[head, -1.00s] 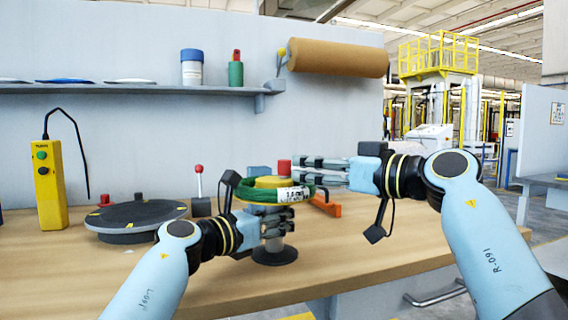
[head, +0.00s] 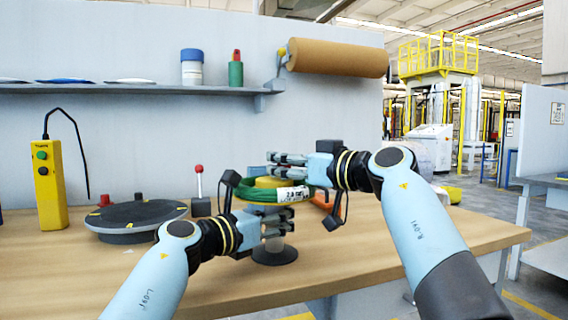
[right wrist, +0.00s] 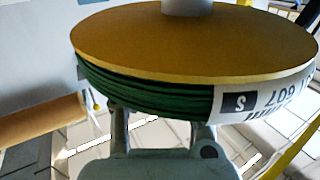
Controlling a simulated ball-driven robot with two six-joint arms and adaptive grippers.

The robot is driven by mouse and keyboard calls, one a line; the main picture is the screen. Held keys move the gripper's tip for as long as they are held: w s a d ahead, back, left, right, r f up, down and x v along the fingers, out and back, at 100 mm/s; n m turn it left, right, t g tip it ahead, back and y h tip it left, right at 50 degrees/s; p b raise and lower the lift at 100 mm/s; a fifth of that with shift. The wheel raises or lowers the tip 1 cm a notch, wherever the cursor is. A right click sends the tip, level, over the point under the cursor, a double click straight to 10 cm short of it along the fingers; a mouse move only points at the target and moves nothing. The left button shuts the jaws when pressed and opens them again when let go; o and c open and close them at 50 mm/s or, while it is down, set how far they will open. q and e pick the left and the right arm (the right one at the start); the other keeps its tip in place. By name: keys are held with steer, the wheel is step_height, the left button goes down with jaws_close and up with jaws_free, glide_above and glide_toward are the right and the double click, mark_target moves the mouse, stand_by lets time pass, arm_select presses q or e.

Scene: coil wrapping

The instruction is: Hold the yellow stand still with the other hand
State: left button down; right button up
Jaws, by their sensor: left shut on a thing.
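The yellow stand (head: 268,182) is on the bench, with a yellow disc top, a grey post and a dark round base (head: 274,256). My left gripper (head: 286,222) is shut on the stand's post under the coil. My right gripper (head: 272,163) is open, with its fingers over the back of the stand in the head view. In the right wrist view the yellow disc (right wrist: 190,45), coil (right wrist: 140,88) and label (right wrist: 275,108) are close to its spread fingers (right wrist: 162,130).
A dark turntable (head: 135,216) and a yellow button box (head: 48,180) stand at the left. A brown paper roll (head: 338,58) hangs on the wall. The bench front right (head: 400,250) is clear.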

jaws_close()
steer(key=shift+w+f+n+g+y, duration=0.1)
steer(key=shift+n+g+y, duration=0.2)
steer(key=shift+n, duration=0.1)
steer(key=n+g+y, duration=0.2)
steer(key=n+g, duration=0.1)
steer(key=g, duration=0.1)
steer(key=shift+d+y, duration=0.1)
steer(key=shift+y, duration=0.2)
steer(key=shift+d+n+g+y, duration=0.1)
steer(key=shift+n+g+y, duration=0.3)
steer(key=shift+n+g, duration=0.8)
steer(key=shift+n+g+y, duration=0.4)
steer(key=shift+n+g, duration=0.3)
steer(key=shift+g, duration=1)
steer(key=shift+f+g, duration=0.1)
steer(key=shift+g, duration=0.2)
steer(key=shift+o, duration=1.5)
jaws_free()
steer(key=o, duration=0.3)
steer(key=shift+a, duration=0.2)
steer(key=shift+o, duration=0.2)
